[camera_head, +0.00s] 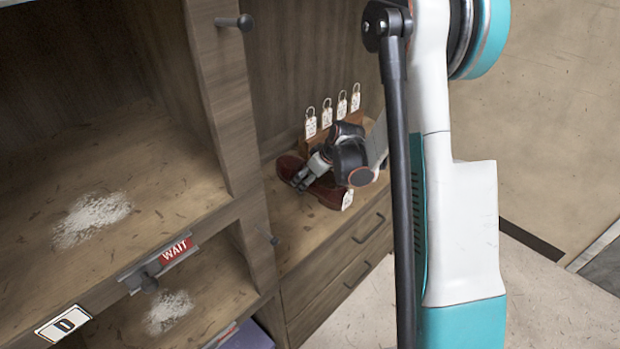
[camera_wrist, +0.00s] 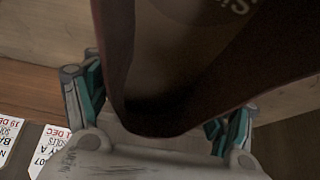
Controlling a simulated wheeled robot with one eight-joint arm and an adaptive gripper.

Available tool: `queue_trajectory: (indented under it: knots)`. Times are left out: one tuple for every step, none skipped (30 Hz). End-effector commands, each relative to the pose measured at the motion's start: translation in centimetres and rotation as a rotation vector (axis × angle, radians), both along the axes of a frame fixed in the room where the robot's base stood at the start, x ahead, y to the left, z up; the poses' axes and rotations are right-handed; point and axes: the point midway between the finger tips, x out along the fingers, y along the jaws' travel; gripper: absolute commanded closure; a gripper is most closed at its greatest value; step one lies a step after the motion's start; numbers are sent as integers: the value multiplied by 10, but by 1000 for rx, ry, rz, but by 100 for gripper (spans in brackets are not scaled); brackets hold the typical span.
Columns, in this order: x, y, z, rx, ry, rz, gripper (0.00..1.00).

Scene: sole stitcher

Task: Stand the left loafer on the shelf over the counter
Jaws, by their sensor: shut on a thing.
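Reddish-brown leather loafer (camera_head: 328,194) shows on the counter (camera_head: 292,232) under my gripper, with a white tag (camera_head: 347,199) by it. More of the same leather (camera_head: 289,165) shows left of the gripper; I cannot tell whether it is a second shoe. My gripper (camera_head: 302,179) is low over the counter, shut on a loafer. In the wrist view, a rounded brown shoe end (camera_wrist: 150,122) lies between the two fingers, with pale lettering above on its inner or under side. Whether it is the left shoe, and whether it touches the counter, I cannot tell.
A brown rack with several white tags (camera_head: 326,113) stands behind the gripper. An upright post (camera_head: 222,95) divides the counter from open shelves (camera_head: 150,215) at left, which bear pale dust patches. A red WAIT sign (camera_head: 175,250) and dark pegs (camera_head: 234,22) stick out.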

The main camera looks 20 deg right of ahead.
Motion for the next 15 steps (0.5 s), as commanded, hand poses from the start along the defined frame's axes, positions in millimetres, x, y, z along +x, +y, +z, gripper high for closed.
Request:
queue_trajectory:
  knots:
    - [0, 0, 1, 0, 0, 0, 61]
    - [0, 0, 1, 0, 0, 0, 61]
    - [0, 0, 0, 0, 0, 0, 61]
    - [0, 0, -1, 0, 0, 0, 61]
    - [0, 0, -2, 0, 0, 0, 61]
    - [0, 0, -2, 0, 0, 0, 19]
    - [0, 0, -2, 0, 0, 0, 12]
    - [0, 0, -1, 0, 0, 0, 5]
    - [0, 0, -1, 0, 0, 0, 3]
    - [0, 0, -1, 0, 0, 0, 3]
    - [0, 0, -1, 0, 0, 0, 3]
    - [0, 0, -1, 0, 0, 0, 3]
    - [0, 0, -1, 0, 0, 0, 3]
    - [0, 0, -1, 0, 0, 0, 3]
    - [0, 0, -1, 0, 0, 0, 3]
